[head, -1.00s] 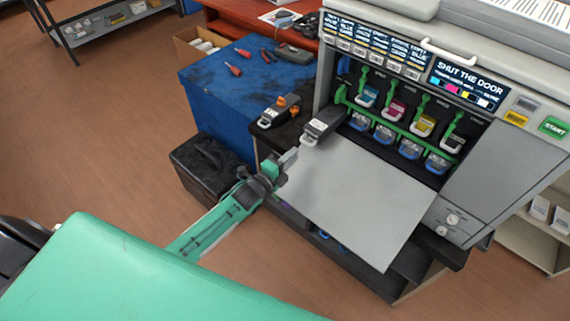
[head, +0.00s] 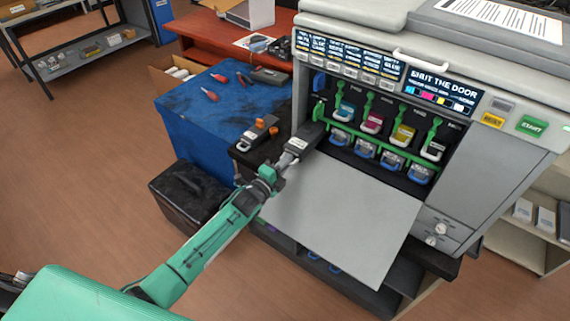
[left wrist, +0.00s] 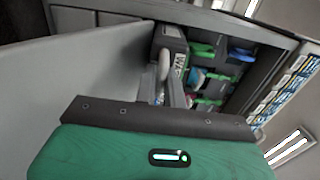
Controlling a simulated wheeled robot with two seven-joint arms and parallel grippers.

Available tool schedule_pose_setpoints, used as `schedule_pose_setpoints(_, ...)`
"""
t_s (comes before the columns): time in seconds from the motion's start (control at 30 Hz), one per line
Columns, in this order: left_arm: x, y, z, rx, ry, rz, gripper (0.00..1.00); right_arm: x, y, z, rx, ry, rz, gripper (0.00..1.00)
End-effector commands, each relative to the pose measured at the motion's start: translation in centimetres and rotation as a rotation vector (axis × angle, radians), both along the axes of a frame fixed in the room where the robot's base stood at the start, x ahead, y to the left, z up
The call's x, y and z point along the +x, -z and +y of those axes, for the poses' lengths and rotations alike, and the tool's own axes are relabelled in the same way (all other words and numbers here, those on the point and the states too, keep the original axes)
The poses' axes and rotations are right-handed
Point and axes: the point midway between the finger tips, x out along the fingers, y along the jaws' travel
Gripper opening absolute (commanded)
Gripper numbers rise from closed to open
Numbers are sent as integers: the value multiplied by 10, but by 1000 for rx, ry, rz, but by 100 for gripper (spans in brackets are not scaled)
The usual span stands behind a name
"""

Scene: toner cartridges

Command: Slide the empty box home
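The grey box (head: 306,136) lies at the left side of the printer's opening, its far end at the green lever and its near end sticking out over the lowered door. In the left wrist view the box (left wrist: 171,38) shows a pale handle and part of a printed label. My left gripper (head: 288,158) is at the near, handle end of the box, in line with it. In the left wrist view its fingers (left wrist: 168,92) reach to the handle; whether they are closed on it is unclear. My right gripper is out of view.
The lowered grey door (head: 345,215) lies flat and clear. Several coloured cartridges (head: 372,122) with green levers stand inside the printer (head: 470,165). A second box with orange parts (head: 258,132) lies on the dark ledge left. The display (head: 442,83) reads "SHUT THE DOOR".

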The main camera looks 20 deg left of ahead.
Motion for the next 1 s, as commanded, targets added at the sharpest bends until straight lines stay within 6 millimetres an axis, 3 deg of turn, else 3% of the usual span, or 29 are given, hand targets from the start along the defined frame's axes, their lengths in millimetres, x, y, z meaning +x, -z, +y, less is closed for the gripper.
schedule_pose_setpoints(1.0, 0, -16, 0, 1, 0, -1, 0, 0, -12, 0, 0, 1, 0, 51)
